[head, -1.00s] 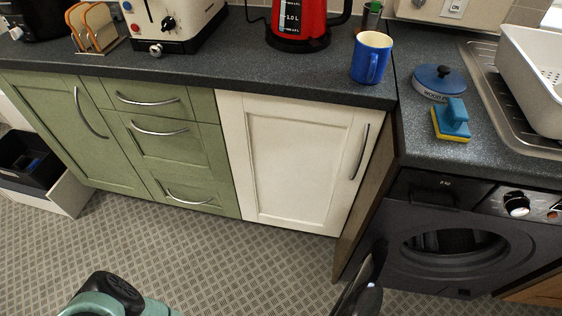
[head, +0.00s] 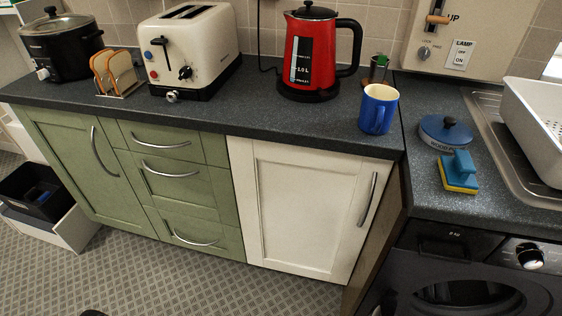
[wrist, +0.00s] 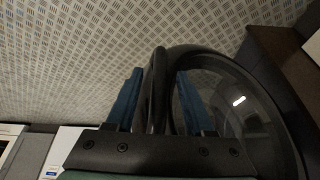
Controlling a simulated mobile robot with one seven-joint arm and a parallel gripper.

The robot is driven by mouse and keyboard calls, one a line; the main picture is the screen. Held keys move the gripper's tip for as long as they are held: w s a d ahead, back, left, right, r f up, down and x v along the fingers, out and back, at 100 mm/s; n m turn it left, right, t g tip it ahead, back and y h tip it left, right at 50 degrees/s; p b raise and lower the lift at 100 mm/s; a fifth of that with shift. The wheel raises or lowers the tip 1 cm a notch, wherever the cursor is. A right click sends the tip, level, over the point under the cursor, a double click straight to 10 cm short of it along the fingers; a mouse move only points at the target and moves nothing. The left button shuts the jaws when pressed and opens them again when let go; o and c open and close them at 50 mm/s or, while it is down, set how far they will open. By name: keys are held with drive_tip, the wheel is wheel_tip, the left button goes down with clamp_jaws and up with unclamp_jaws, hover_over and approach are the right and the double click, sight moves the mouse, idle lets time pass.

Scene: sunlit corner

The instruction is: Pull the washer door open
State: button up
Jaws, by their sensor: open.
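The dark washer (head: 414,270) stands under the worktop at the lower right of the head view, cut off by the frame's bottom. Its round opening (head: 470,293) shows only in its upper part. In the wrist view, the round door (wrist: 290,130) has a dark rim and a see-through pane, with floor visible through part of it. It appears swung out from the washer front; how far is unclear. My gripper (wrist: 157,100) has two blue fingers, open, one on each side of a dark upright part of the door's edge. Contact cannot be told. The head view does not clearly show my gripper.
A brown side panel (wrist: 280,60) is close to the door at upper right in the wrist view. The cream cupboard (head: 305,205) stands left of the washer. A blue mug (head: 377,110) and a sponge brush (head: 458,173) are on the worktop.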

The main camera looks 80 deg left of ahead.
drive_tip(key=p+v, duration=0.3)
drive_tip(key=v, duration=0.8)
drive_tip(key=shift+s, duration=0.1)
